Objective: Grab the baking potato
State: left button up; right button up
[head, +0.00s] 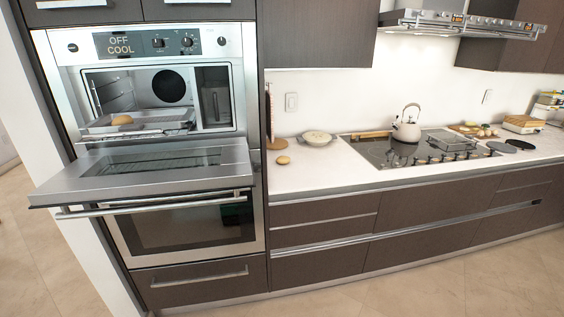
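A small round orange-brown item that looks like the potato (122,120) sits on a metal baking tray (172,121) inside the upper oven (160,70). The oven's door (150,172) is folded down, level in front of the opening. Another small tan, round item (283,160) lies on the counter to the right of the ovens; I cannot tell what it is. Neither of my grippers is in view.
The lower oven (185,228) is shut. The white counter (305,180) holds a pale dish (317,138), and a kettle (407,125) stands on the cooktop (385,153). A range hood (465,24) hangs above. The floor (420,290) in front is clear.

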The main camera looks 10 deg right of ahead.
aim_at(281, 160)
jog(key=i+l+z, duration=0.2)
jog(key=i+l, duration=0.4)
jog(key=i+l+z, duration=0.25)
jog(key=i+l, duration=0.3)
jog(key=i, duration=0.15)
